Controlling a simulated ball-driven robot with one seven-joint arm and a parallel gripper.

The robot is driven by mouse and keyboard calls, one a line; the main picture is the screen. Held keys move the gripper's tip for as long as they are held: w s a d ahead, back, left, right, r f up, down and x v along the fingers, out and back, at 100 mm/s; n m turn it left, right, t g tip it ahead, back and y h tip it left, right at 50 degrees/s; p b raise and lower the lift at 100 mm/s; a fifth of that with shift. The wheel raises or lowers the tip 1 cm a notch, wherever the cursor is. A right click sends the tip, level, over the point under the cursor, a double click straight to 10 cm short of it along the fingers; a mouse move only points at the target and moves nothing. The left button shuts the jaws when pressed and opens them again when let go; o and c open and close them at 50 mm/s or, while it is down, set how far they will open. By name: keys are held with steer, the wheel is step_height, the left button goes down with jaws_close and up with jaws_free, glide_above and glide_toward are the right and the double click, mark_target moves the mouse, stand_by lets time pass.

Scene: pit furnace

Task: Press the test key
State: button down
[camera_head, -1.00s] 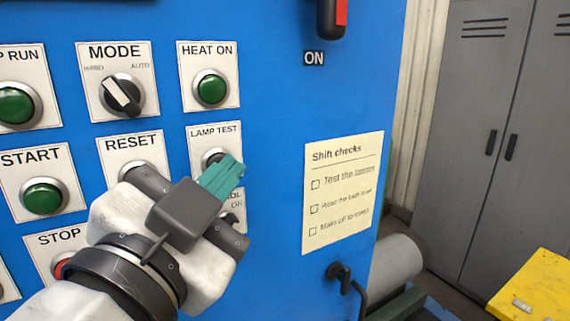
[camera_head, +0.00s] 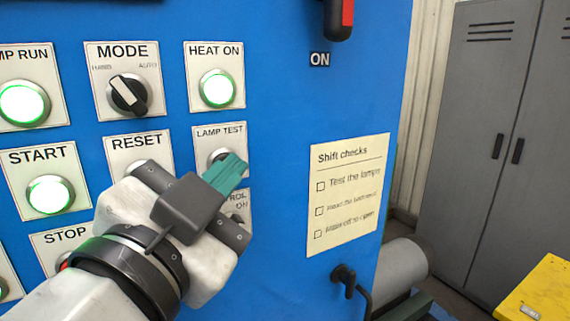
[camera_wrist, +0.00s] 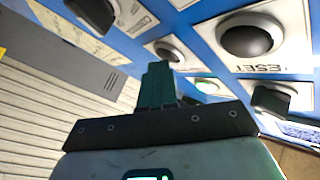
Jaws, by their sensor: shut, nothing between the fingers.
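The LAMP TEST key (camera_head: 217,158) is a dark round button in a metal ring on a white plate, partly hidden by my gripper. My gripper (camera_head: 236,166) is shut and empty, its teal fingertips over the lower right of this key. In the wrist view, the fingertips (camera_wrist: 158,68) reach up to the edge of the dark LAMP TEST button (camera_wrist: 170,48); the contact point itself is hidden. The HEAT ON lamp (camera_head: 217,89), START lamp (camera_head: 49,195) and PUMP RUN lamp (camera_head: 22,102) glow bright white-green.
Around the key on the blue panel (camera_head: 280,140) are the MODE selector (camera_head: 128,95), the RESET plate (camera_head: 133,147) and a mostly hidden control switch below. A Shift checks note (camera_head: 346,195) is to the right. Grey lockers (camera_head: 485,130) and a yellow surface (camera_head: 540,292) stand further right.

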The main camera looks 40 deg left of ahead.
steer(key=shift+d, duration=0.1)
steer(key=shift+s+d, duration=0.3)
steer(key=shift+d, duration=0.35)
steer(key=shift+s+d, duration=0.3)
steer(key=shift+d, duration=0.45)
steer(key=shift+s+d, duration=0.35)
steer(key=shift+d, duration=0.45)
steer(key=shift+s+d, duration=0.3)
steer(key=shift+d, duration=0.45)
